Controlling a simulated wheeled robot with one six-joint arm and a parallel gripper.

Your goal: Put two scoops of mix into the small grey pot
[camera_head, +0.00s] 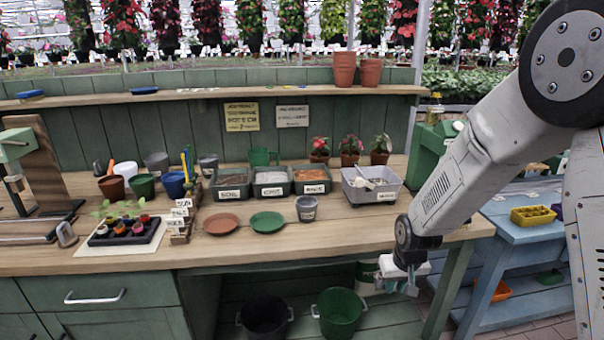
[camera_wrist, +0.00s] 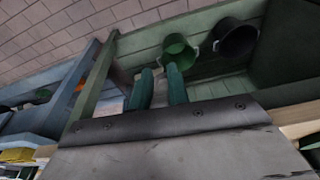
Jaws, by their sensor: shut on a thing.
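A small grey pot (camera_head: 306,209) stands upright on the bench, right of a green saucer (camera_head: 267,222). A light grey tub (camera_head: 372,197) with a label at the bench's right holds pale scoop-like items (camera_head: 368,182) and dark contents. Three labelled trays hold loose material: dark (camera_head: 231,192), grey (camera_head: 272,190) and brown (camera_head: 311,188). My gripper (camera_head: 411,285) hangs in front of the bench's right edge, below the top and apart from the pot and tub. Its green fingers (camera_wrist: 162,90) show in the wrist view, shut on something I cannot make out.
A black bucket (camera_head: 265,315) and a green bucket (camera_head: 340,312) stand on the lower shelf. Three potted plants (camera_head: 350,150) stand behind the tub. A terracotta saucer (camera_head: 221,223) and several pots are on the left. A blue table (camera_head: 520,235) stands right. The bench front is clear.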

